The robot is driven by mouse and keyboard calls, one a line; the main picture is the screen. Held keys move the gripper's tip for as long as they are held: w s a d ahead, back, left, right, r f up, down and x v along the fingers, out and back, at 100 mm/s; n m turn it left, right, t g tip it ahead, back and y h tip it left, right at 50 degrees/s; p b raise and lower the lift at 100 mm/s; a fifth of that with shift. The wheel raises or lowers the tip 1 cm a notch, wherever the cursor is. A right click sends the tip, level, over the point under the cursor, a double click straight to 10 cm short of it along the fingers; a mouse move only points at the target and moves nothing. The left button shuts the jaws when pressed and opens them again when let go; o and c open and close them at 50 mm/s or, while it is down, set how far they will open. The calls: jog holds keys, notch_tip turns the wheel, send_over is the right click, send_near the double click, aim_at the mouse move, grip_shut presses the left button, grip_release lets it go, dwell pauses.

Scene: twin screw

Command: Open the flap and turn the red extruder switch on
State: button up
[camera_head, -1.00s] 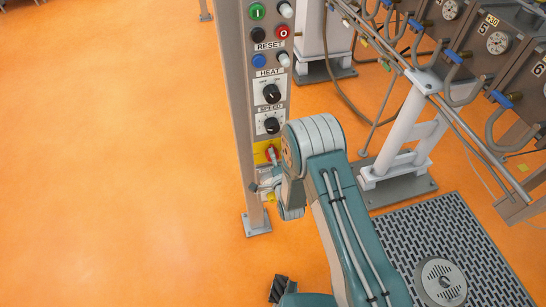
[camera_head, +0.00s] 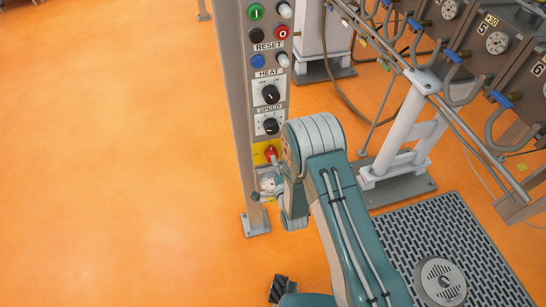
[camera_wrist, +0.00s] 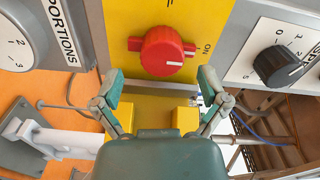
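The red extruder switch (camera_head: 270,153) sits on a yellow plate low on the grey control post. In the wrist view the red switch (camera_wrist: 163,50) fills the upper middle of the yellow plate (camera_wrist: 118,12). Its white mark points right, towards the "ON" label. My gripper (camera_wrist: 159,86) is open and empty, with its two fingers apart below the switch. No cover lies over the switch.
A black speed knob (camera_head: 270,126) and heat knob (camera_head: 270,94) are above the switch. The speed knob (camera_wrist: 277,64) is at the right in the wrist view. A white support post (camera_head: 402,130) and pipes stand to the right. The orange floor at left is clear.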

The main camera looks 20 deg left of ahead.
jog(key=v, duration=0.8)
jog(key=shift+s, duration=0.15)
jog(key=shift+s+d+f, duration=0.1)
jog(key=shift+d, duration=0.05)
